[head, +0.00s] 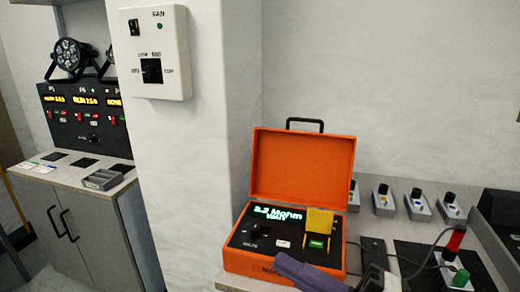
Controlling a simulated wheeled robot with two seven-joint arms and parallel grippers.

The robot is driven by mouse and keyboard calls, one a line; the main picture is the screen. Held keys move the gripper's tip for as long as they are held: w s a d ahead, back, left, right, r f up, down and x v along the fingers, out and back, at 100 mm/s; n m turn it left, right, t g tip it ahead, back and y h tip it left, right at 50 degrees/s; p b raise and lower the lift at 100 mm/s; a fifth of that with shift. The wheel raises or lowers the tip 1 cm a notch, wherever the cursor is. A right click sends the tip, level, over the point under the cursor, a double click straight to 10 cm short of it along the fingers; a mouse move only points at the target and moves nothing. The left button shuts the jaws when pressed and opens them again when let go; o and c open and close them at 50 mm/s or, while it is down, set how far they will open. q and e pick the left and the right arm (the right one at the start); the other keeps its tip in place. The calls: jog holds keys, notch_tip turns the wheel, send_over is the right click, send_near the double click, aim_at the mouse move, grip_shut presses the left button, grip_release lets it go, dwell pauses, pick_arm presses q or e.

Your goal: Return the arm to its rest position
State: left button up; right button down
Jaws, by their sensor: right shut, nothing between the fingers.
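A yellow flap (320,221) stands raised over a green button (317,243). My left gripper is not in view.
A red and black probe (454,243) with a cable stands on a grey block at right. Several grey connector blocks (418,206) line the wall. A switch box (154,52) hangs on the pillar. A par can (70,54) and panel stand over a cabinet at left.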

jog(key=d+f+m+t+h, duration=0.3)
jog(key=d+f+m+h, duration=0.35)
jog(key=f+m, duration=0.4)
jog(key=d+f+m+t+h, duration=0.3)
jog(key=d+f+m+h, duration=0.3)
jog(key=f+m, duration=0.45)
jog(key=s+a+f+m+g+h, duration=0.1)
jog(key=s+f+m+g+h, duration=0.2)
jog(key=s+f+g, duration=0.4)
jog(key=s+f+m, duration=0.1)
jog(key=s+f, duration=0.6)
jog(key=f, duration=0.3)
jog(key=shift+s+f, duration=0.2)
jog(key=shift+s, duration=0.15)
jog(key=shift+a, duration=0.1)
